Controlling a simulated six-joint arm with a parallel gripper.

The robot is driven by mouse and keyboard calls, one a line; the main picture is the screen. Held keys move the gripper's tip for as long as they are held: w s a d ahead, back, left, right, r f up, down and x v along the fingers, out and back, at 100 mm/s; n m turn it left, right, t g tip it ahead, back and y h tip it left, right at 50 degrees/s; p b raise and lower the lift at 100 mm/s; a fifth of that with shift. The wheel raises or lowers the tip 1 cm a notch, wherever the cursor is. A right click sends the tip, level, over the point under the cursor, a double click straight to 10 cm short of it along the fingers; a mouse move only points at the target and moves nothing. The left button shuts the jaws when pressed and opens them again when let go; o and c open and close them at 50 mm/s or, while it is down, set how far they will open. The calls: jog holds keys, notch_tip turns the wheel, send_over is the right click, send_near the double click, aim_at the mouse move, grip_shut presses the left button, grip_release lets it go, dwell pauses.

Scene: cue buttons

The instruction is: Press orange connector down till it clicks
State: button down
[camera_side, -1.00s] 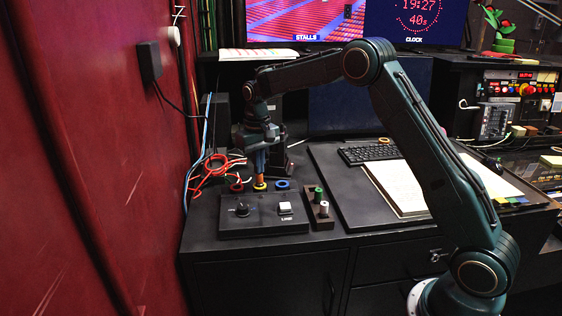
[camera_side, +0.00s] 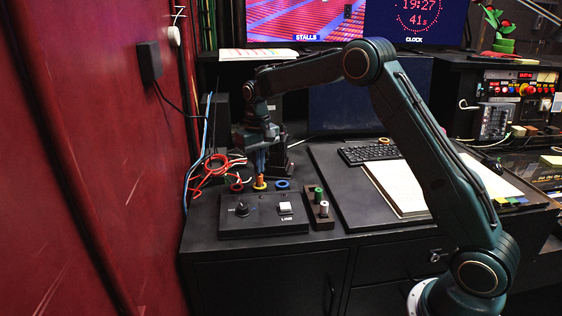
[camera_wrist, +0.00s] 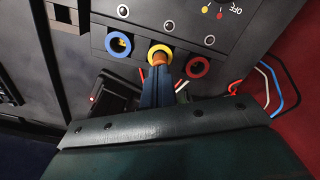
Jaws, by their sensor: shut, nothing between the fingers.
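The orange connector (camera_side: 259,178) stands in the yellow-ringed socket (camera_side: 260,187) at the back edge of the black control box (camera_side: 262,215). In the wrist view the orange connector (camera_wrist: 160,57) shows at the yellow ring (camera_wrist: 160,52), partly hidden by my fingers. My gripper (camera_side: 262,170) is shut, pointing down, with its fingertips close at or just behind the connector's top. In the wrist view my gripper (camera_wrist: 158,80) reaches toward the connector; I cannot tell whether they touch. How deep the connector sits is hard to tell.
A red ring socket (camera_side: 237,187) and a blue ring socket (camera_side: 282,184) flank the yellow one. A small block (camera_side: 320,208) holding a green and a white connector stands to the right. Red and white cables (camera_side: 212,170) lie loose to the left.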

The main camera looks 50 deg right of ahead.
aim_at(260, 176)
jog(key=shift+r, duration=3.2)
jog(key=s+a+r+n+t, duration=0.1)
jog(key=s+a+r, duration=0.2)
jog(key=s+r, duration=0.45)
jog(key=s+a+r+n+t, duration=0.1)
jog(key=s+a+r+t, duration=0.2)
jog(key=s, duration=0.8)
jog(key=s+a+f, duration=0.1)
jog(key=s+f, duration=0.1)
jog(key=s, duration=0.7)
jog(key=s+a+f+n+t, duration=0.1)
jog(key=s+f, duration=0.1)
jog(key=s, duration=0.7)
jog(key=shift+s+a+t, duration=0.2)
jog(key=shift+a+t, duration=0.1)
jog(key=shift+a, duration=0.05)
